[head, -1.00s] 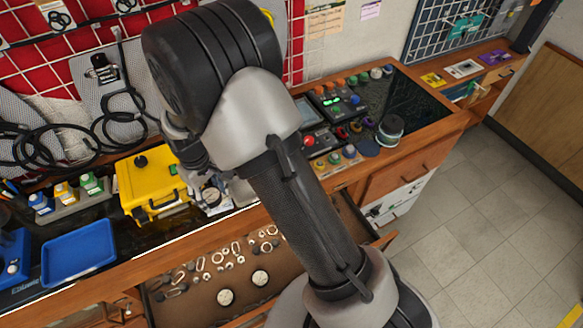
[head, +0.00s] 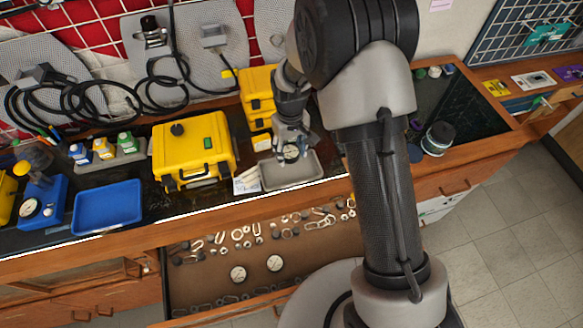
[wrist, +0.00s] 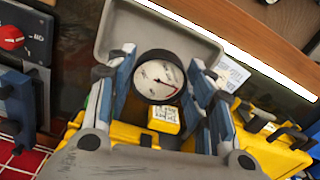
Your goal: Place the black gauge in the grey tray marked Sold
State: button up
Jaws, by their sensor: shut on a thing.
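The black gauge (wrist: 158,77), with a white dial and red needle, sits between the fingers of my gripper (wrist: 160,85) in the wrist view. My gripper is shut on it. In the head view my gripper (head: 291,150) holds the gauge (head: 291,152) over the grey tray (head: 305,172). The grey tray also shows behind the gauge in the wrist view (wrist: 120,35). A white label card (head: 246,181) stands at the tray's left; I cannot read its words. Whether the gauge touches the tray floor I cannot tell.
A yellow case (head: 192,145) stands left of the tray, with stacked yellow boxes (head: 257,95) behind it. A blue tray (head: 108,206) lies farther left. An open drawer (head: 215,272) below the bench edge holds two white gauges and several small fittings.

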aim_at(291, 173)
notch_tip(291, 173, down, 9)
jog(key=shift+b, duration=0.6)
jog(key=shift+f, duration=0.1)
jog(key=o, duration=1.2)
